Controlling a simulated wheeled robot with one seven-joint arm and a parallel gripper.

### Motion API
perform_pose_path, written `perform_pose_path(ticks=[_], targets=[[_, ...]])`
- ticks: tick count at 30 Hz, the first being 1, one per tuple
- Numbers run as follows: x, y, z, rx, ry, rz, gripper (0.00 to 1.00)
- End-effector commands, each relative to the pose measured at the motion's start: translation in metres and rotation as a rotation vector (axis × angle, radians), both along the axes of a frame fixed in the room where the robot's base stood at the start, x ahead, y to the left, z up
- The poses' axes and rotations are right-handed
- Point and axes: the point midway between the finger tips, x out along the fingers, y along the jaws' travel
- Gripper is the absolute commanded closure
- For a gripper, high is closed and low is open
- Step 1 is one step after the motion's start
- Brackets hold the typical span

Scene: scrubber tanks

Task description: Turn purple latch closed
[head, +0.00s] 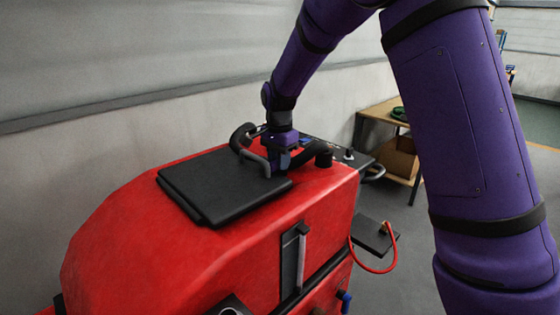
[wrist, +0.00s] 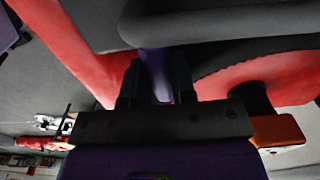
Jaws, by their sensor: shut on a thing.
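The purple latch (wrist: 156,72) shows in the wrist view as a narrow purple bar, upright in the picture. It stands between the two dark fingers of my gripper (wrist: 155,85), which is shut on it. Its upper end reaches toward a thick dark bar. In the head view my gripper (head: 281,163) points down at the right rear edge of the black lid (head: 215,183) on the red scrubber tank (head: 150,235). There the latch is hidden behind the gripper, and its angle cannot be told.
A dark curved handle (head: 243,137) rises close beside my gripper. A control panel (head: 345,155) lies to its right. A wooden table (head: 385,112) stands behind on the right. The pale wall (head: 150,110) runs behind the machine. Grey floor is open at right.

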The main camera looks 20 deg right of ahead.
Motion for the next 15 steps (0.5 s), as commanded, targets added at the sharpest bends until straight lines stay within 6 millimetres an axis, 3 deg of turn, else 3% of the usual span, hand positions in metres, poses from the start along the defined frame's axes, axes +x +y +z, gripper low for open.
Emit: perform_pose_path(ticks=[15], targets=[[0.0015,0.0004,0.0008,0.001,-0.003,-0.055,0.99]])
